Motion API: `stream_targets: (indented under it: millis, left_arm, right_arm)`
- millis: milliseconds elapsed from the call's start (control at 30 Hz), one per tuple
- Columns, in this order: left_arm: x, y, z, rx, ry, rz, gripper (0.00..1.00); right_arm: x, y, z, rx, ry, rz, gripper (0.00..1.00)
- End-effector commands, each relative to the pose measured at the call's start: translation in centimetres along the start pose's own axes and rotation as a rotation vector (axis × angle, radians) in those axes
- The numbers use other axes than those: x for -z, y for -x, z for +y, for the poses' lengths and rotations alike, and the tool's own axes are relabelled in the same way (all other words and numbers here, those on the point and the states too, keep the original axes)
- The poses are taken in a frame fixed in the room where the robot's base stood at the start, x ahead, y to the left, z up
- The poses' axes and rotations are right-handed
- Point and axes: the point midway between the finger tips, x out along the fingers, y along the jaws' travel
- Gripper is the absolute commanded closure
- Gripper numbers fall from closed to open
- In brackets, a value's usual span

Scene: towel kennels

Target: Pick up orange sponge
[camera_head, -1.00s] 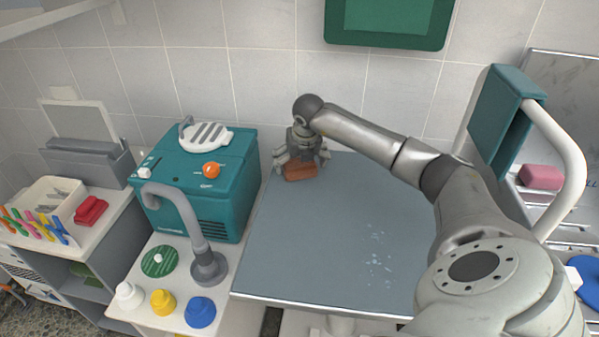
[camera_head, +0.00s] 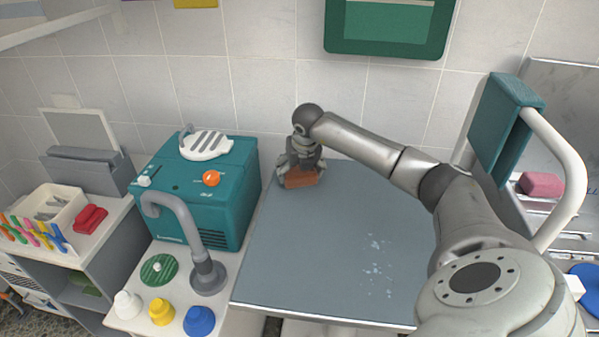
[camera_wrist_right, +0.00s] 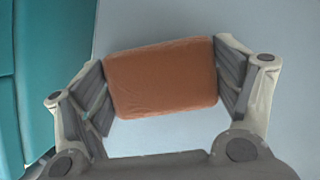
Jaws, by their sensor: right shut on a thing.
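The orange sponge (camera_head: 301,180) is a brown-orange block at the far left corner of the grey-blue table (camera_head: 330,245). My right gripper (camera_head: 299,178) reaches down over it from above. In the right wrist view the sponge (camera_wrist_right: 162,77) sits between the two finger pads of the gripper (camera_wrist_right: 163,85), with a pad against each end. The gripper is shut on it. I cannot tell whether the sponge touches the table or is slightly above it. My left gripper is not in view.
A teal machine (camera_head: 205,190) with an orange knob stands close to the left of the gripper. A grey curved hose (camera_head: 190,230) rises in front of it. A teal padded holder on a white tube (camera_head: 560,150) stands at the right. The table's middle is clear apart from small wet marks.

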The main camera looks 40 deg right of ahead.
Motion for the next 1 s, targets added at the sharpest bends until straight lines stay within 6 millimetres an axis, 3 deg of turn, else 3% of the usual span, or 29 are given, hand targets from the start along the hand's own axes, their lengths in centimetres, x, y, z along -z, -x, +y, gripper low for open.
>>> stream_targets:
  millis: [267, 667, 1000]
  left_arm:
    - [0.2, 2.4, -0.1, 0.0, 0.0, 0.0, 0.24]
    - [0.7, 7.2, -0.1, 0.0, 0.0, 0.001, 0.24]
    - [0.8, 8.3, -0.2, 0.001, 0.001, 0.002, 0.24]
  right_arm:
    - [-1.4, 3.2, 0.0, -0.001, -0.001, -0.003, 0.32]
    - [0.3, 10.6, 2.9, -0.001, 0.004, -0.002, 0.32]
    - [4.2, 14.3, 6.1, -0.002, 0.004, 0.0, 0.32]
